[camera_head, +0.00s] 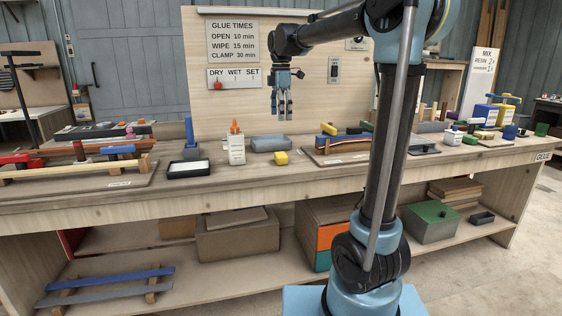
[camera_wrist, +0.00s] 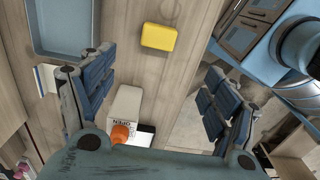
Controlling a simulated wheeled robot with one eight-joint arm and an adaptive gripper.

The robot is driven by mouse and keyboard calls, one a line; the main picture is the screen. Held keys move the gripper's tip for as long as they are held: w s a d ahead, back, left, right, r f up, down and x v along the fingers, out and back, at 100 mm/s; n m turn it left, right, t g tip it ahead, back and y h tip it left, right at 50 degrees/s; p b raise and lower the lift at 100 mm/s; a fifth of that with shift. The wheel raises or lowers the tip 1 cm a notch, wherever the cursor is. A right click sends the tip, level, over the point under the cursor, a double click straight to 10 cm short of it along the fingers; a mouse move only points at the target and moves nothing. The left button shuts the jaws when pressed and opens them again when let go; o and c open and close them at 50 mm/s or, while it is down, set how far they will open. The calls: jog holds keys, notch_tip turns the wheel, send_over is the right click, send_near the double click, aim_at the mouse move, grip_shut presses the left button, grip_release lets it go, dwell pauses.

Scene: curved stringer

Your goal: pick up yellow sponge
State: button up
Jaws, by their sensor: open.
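The yellow sponge (camera_head: 281,158) lies on the workbench top (camera_head: 330,172), near its middle, just in front of a grey-blue tray. In the wrist view the yellow sponge (camera_wrist: 158,37) shows near the top, beyond the fingertips and between the two fingers. My gripper (camera_head: 285,116) hangs pointing down, above the bench and apart from the sponge. In the wrist view my gripper (camera_wrist: 158,95) has its two fingers wide apart, with nothing held between them.
A grey-blue tray (camera_head: 270,143) sits behind the sponge. A white glue bottle with an orange cap (camera_head: 236,148) stands to its left, with a black-rimmed white tray (camera_head: 188,169) further left. A wooden clamp fixture (camera_head: 340,158) stands to the right. Bare bench lies in front.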

send_near(282, 154)
notch_tip(282, 154, down, 5)
jog(key=shift+s+a+f, duration=0.1)
jog(key=shift+a, duration=0.05)
jog(key=shift+w+f, duration=0.2)
jog(key=shift+f, duration=2.4)
jog(key=shift+c, duration=0.6)
jog(key=c, duration=0.9)
notch_tip(282, 154, up, 10)
